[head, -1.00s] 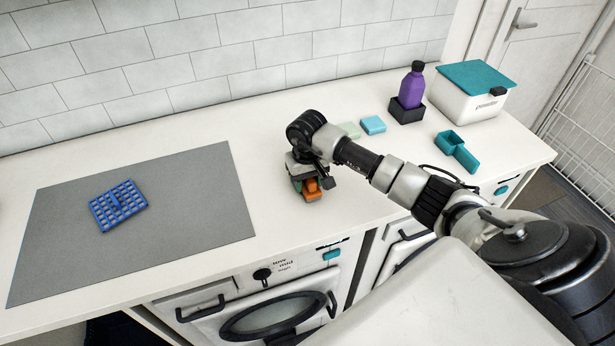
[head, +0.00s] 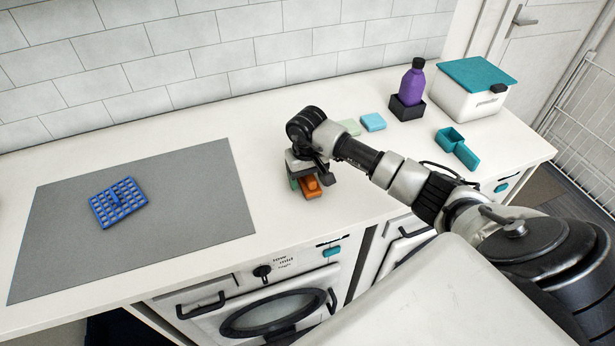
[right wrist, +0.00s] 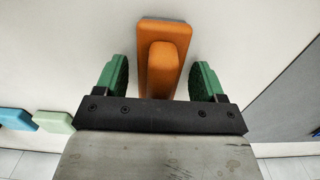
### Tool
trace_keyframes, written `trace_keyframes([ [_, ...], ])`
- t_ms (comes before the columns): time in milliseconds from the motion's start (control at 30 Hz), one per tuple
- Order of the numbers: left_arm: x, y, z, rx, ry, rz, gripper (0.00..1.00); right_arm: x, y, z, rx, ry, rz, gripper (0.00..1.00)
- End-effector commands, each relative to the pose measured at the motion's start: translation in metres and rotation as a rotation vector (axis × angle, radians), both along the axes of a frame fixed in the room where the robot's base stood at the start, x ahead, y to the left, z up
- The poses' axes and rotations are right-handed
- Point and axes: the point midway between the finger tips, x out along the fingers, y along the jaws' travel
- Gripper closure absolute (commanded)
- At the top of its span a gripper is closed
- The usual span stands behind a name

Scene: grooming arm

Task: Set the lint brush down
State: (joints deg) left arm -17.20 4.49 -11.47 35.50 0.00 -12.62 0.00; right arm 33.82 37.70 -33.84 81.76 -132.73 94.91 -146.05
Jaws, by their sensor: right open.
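The lint brush, an orange block with a raised handle (head: 311,188), lies on the white counter near its front edge. In the right wrist view the lint brush (right wrist: 164,50) lies between the green finger pads, with a gap on each side. My right gripper (head: 304,181) is open around the handle, and it also shows in the right wrist view (right wrist: 160,80). Part of the brush is hidden under the gripper in the head view. My left gripper is not in view.
A grey mat (head: 190,215) with a blue grid (head: 118,203) lies to the left. Light green (head: 349,127) and blue (head: 373,122) blocks lie behind my arm. A purple bottle (head: 412,85), teal scoop (head: 457,148) and powder box (head: 468,100) stand right.

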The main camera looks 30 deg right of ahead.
Motion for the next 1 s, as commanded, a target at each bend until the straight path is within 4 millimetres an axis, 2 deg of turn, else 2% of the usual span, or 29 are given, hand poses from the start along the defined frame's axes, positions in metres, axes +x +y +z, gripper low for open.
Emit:
trace_keyframes([
  [300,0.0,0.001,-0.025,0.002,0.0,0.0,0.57,0.002,-0.002,0.066,-0.004,-0.011,0.001,0.3],
  [500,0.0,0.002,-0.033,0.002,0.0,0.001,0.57,0.001,-0.001,0.101,-0.003,-0.007,0.0,0.3],
  [700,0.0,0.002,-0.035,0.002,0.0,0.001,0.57,0.001,-0.001,0.115,-0.002,-0.003,-0.001,0.3],
  [1000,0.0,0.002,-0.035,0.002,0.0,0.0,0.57,0.001,-0.001,0.117,-0.002,-0.003,-0.001,0.3],
])
